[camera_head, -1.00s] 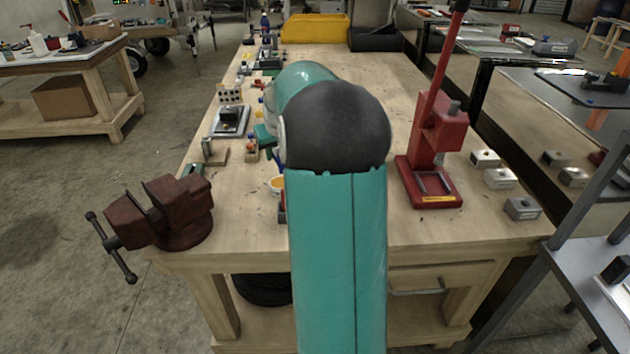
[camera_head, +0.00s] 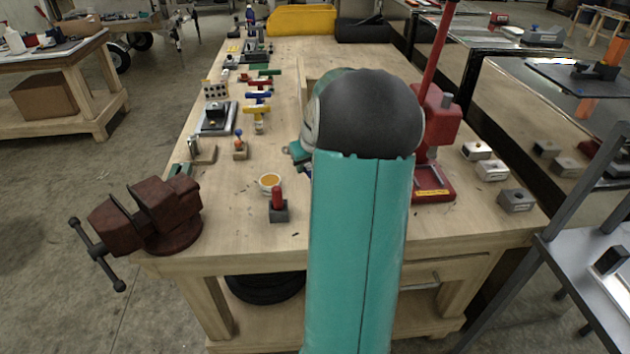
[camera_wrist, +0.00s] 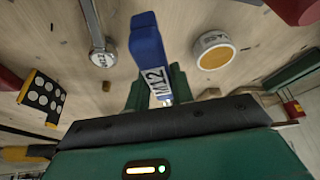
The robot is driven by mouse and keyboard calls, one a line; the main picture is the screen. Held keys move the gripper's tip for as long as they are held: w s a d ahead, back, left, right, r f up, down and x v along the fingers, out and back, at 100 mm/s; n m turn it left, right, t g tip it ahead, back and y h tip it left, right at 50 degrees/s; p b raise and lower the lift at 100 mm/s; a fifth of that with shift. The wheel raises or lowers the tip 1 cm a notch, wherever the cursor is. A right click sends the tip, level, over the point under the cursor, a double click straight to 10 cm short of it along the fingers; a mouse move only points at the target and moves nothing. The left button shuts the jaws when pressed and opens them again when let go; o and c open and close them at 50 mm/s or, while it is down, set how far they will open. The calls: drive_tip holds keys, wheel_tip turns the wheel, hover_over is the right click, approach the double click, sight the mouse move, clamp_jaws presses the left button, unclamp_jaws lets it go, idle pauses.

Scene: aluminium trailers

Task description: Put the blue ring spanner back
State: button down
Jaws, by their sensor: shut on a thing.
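The blue ring spanner (camera_wrist: 146,45) carries a white M12 label and is held in my gripper (camera_wrist: 157,90). Its blue end points up in the wrist view, and its lower part is hidden by the green fingers and the gripper body. In the head view my arm hides most of the gripper. Only a teal part of it and a small dark blue bit show left of the arm, over the bench (camera_head: 340,225). A metal spanner with a label (camera_wrist: 97,40) shows at the upper left of the wrist view.
A red vise (camera_head: 155,215) is at the front left corner, a red press (camera_head: 438,130) right of my arm. Coloured-handled tools (camera_head: 258,95) line the left side. Front middle is mostly clear.

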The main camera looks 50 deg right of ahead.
drive_tip(key=shift+s+d+f, duration=0.3)
drive_tip(key=shift+s+f, duration=0.1)
drive_tip(key=shift+f, duration=0.2)
drive_tip(key=shift+s+d+f, duration=0.3)
drive_tip(key=shift+s+f, duration=0.1)
drive_tip(key=shift+f, duration=0.2)
drive_tip(key=shift+s+d+f, duration=0.1)
drive_tip(key=shift+s+f, duration=0.05)
drive_tip(key=shift+f, duration=0.75)
drive_tip(key=shift+s+d+f, duration=0.1)
drive_tip(key=shift+f, duration=0.9)
drive_tip(key=c, duration=1.2)
unclamp_jaws()
drive_tip(key=shift+f, duration=0.1)
